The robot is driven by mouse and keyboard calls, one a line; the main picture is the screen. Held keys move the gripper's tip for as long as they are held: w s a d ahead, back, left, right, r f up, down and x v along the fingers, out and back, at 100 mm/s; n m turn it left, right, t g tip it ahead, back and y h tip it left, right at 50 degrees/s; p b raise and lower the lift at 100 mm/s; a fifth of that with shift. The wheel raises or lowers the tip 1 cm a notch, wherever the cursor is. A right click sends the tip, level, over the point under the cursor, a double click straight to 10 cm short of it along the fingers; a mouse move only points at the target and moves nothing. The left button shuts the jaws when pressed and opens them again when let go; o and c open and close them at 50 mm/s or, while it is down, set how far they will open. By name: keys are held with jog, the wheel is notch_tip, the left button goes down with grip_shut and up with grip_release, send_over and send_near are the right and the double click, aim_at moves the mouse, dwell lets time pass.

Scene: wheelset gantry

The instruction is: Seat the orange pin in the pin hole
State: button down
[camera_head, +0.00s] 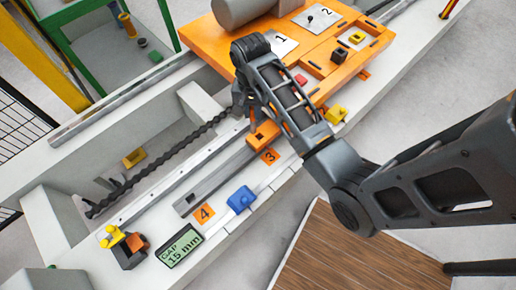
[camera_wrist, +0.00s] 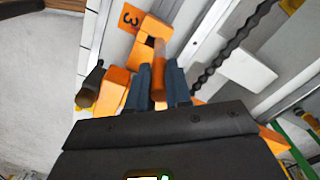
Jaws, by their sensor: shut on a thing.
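The orange pin (camera_wrist: 158,68) is upright in the wrist view, between the two blue-grey fingers of my gripper (camera_wrist: 158,88), which is shut on it. The pin's far end overlaps the orange block (camera_wrist: 150,28) beside the number 3 label (camera_wrist: 131,18). I cannot tell whether the pin touches the block. In the head view the orange block (camera_head: 264,135) shows a dark opening on the rail near label 3 (camera_head: 269,156). It is unclear whether that opening is the pin hole.
An orange plate (camera_head: 200,38) with labels 1 and 2 lies behind. A blue block (camera_head: 241,199) sits near label 4 (camera_head: 204,213). A gap display (camera_head: 180,246) reads 15 mm. A chain-like screw (camera_head: 160,160) runs along the bed.

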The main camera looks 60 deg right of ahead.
jog(key=shift+m, duration=0.8)
jog(key=f, duration=0.3)
jog(key=s+d+f, duration=0.1)
jog(key=f, duration=0.6)
jog(key=shift+s+d+f+b, duration=0.2)
jog(key=shift+d+b, duration=0.1)
jog(key=shift+f, duration=0.2)
jog(key=c, duration=1)
grip_release()
jog(key=shift+c, duration=0.2)
jog(key=shift+r, duration=0.1)
